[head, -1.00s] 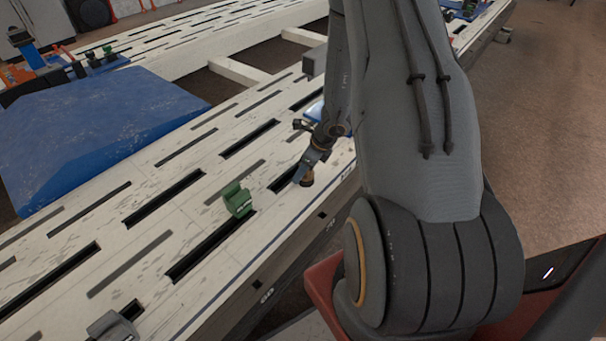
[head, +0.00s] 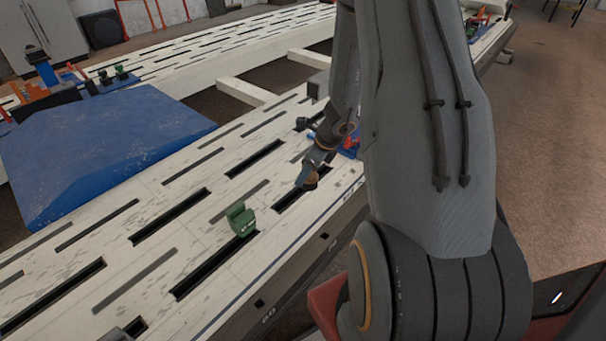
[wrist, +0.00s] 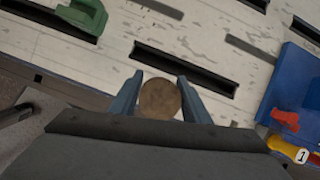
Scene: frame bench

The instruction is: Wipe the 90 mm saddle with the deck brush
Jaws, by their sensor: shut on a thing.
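A green saddle (head: 240,220) stands on the slotted bench top, left of and nearer the camera than my gripper (head: 307,180). Its size mark cannot be read. In the wrist view the saddle (wrist: 82,14) is at the top left, apart from the fingers. My gripper (wrist: 158,90) is shut on a round brown thing (wrist: 159,100), seen end-on between the two blue-grey fingers; I take it for the deck brush. In the head view its brown end (head: 311,184) hangs just above the bench by a slot. Most of the brush is hidden.
A blue sloped block (head: 95,150) covers the bench's far left. A blue bin (wrist: 292,85) with red and yellow parts lies right of my gripper in the wrist view. Bench between saddle and gripper is clear.

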